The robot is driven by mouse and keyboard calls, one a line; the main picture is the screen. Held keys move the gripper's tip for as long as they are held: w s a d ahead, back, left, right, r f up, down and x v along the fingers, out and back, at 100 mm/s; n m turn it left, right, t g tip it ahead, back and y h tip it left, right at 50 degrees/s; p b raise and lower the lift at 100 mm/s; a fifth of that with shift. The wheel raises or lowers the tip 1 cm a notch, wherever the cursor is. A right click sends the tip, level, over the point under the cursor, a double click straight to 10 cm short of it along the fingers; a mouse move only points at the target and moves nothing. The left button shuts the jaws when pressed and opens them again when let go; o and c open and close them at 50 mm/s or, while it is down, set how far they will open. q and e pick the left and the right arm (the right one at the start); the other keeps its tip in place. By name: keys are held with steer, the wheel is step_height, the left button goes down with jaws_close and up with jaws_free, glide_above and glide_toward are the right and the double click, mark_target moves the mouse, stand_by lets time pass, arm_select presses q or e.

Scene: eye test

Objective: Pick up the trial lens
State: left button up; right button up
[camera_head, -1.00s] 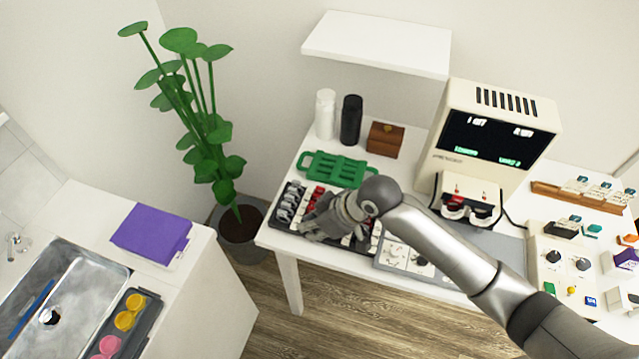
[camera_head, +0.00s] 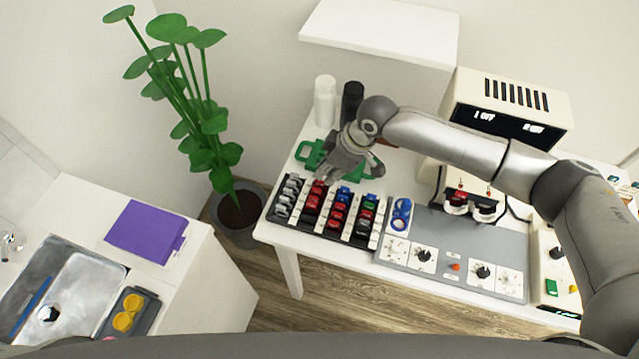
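Trial lenses sit in rows in a dark lens tray (camera_head: 352,243) at the table's left front. There are grey lenses (camera_head: 287,198) at the left, then red lenses (camera_head: 312,202), blue ones and green ones. Which one is the task's lens I cannot tell. My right gripper (camera_head: 350,170) is above the tray's back edge, in front of the green rack (camera_head: 308,153) and partly hiding it. Its fingers point down towards the table. Whether they are open or hold a lens is too small to tell. My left gripper is not in view.
A grey panel (camera_head: 455,238) with dials and blue rings (camera_head: 401,213) lies right of the tray. A cream machine (camera_head: 468,92) stands behind it. White (camera_head: 325,102) and black (camera_head: 351,104) bottles stand at the back. A potted plant (camera_head: 205,120) is left of the table.

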mark_target(320, 182)
steer(key=shift+w+a+f, duration=0.1)
steer(key=shift+a+f, duration=0.1)
steer(key=shift+f, duration=0.35)
steer(key=p+x, duration=0.1)
steer(key=x, duration=0.2)
steer(key=shift+f+p, duration=0.3)
steer(key=shift+x, duration=0.75)
jaws_close()
steer(key=shift+r, duration=0.15)
